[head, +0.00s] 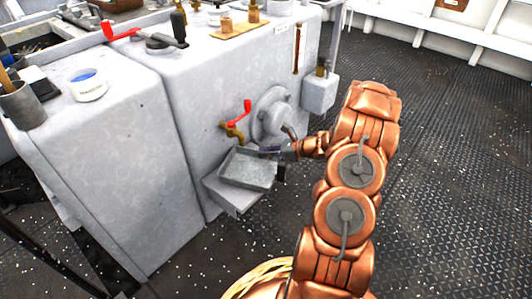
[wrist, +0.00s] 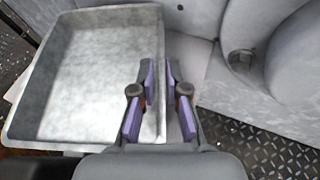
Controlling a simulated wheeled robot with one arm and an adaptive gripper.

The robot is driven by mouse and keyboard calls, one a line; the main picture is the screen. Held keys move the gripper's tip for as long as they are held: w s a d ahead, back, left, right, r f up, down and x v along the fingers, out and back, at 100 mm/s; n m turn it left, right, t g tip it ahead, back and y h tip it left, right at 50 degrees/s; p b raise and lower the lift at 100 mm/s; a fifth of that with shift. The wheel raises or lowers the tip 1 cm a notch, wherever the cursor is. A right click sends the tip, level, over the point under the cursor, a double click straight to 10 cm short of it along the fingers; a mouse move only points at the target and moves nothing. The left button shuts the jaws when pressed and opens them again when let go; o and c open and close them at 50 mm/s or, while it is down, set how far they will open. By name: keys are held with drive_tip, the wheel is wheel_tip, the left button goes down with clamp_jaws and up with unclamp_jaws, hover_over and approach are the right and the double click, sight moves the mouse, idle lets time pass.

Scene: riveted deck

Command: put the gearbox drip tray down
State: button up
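The gearbox drip tray (head: 249,168) is a shallow grey metal tray, empty, at the foot of the grey gearbox housing. In the head view it is over a small grey ledge (head: 232,196); I cannot tell whether it rests fully on it. My gripper (head: 289,151) is at the tray's right side. In the wrist view the tray (wrist: 90,75) fills the left half. My gripper (wrist: 160,85) has its purple-padded fingers on either side of the tray's right wall, close together and appearing shut on it. The tray's underside is hidden.
A red-handled valve (head: 238,118) and a round flange (head: 271,112) are on the housing just above the tray. A grey box (head: 319,92) juts out to the right. A white tub (head: 88,86) stands on the left housing top. Dark floor (head: 445,170) is clear at right.

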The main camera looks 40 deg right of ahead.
drive_tip(key=shift+o, duration=1.2)
drive_tip(key=p+v, duration=0.5)
drive_tip(key=v, duration=0.7)
drive_tip(key=w+a+r+n+g+y, duration=0.1)
drive_tip(key=a+r+n+g, duration=0.25)
drive_tip(key=a, duration=0.45)
drive_tip(key=w+a+r+n+g+y, duration=0.1)
drive_tip(key=a+r+n+g, duration=0.1)
drive_tip(key=a+r+n, duration=0.35)
drive_tip(key=s+a+r+n+g, duration=0.2)
drive_tip(key=s+a+n, duration=0.1)
drive_tip(key=a, duration=0.5)
drive_tip(key=s+a+r+n+g, duration=0.3)
drive_tip(key=s+a, duration=0.1)
drive_tip(key=a, duration=0.4)
drive_tip(key=s+a+r+n+g+h, duration=0.2)
drive_tip(key=s+a+n, duration=0.2)
drive_tip(key=s, duration=0.2)
drive_tip(key=s+a+r+n+g+h, duration=0.1)
drive_tip(key=s+a+n+g+h, duration=0.1)
drive_tip(key=s+a+n+h, duration=0.3)
drive_tip(key=s+d+r+n+h, duration=0.1)
drive_tip(key=s+d+n, duration=0.1)
drive_tip(key=s, duration=0.4)
drive_tip(key=s+d+r+n+h, duration=0.1)
drive_tip(key=s+d+n+h, duration=0.1)
drive_tip(key=s, duration=0.3)
drive_tip(key=shift+s+d+n, duration=0.2)
drive_tip(key=shift+s+n, duration=0.15)
drive_tip(key=shift+n, duration=0.15)
